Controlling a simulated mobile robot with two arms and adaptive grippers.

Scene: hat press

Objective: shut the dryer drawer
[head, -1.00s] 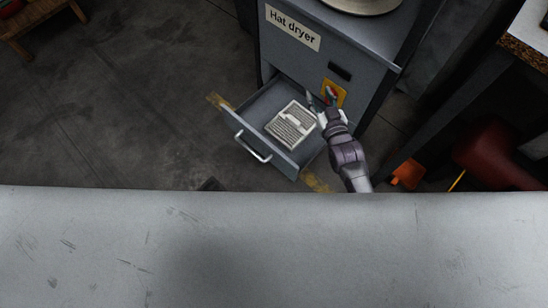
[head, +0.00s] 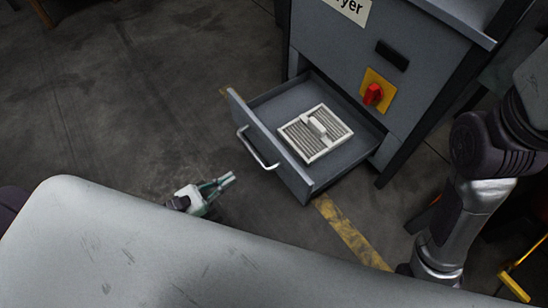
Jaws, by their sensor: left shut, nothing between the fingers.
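The grey dryer drawer (head: 270,131) stands pulled out of the hat dryer cabinet (head: 345,45). A light slatted filter-like block (head: 316,134) lies inside it. The drawer's silver bar handle (head: 257,149) is on its front panel, facing left. My left gripper (head: 227,181) is shut and empty, in front of the drawer, a little below and left of the handle and apart from it. My right gripper is not in view; an arm of mine stands at the right.
A red switch (head: 373,94) on a yellow plate sits on the cabinet front above the drawer. A pale, scuffed surface (head: 200,255) fills the bottom. A yellow floor stripe (head: 350,232) runs below the drawer. The floor at left is clear.

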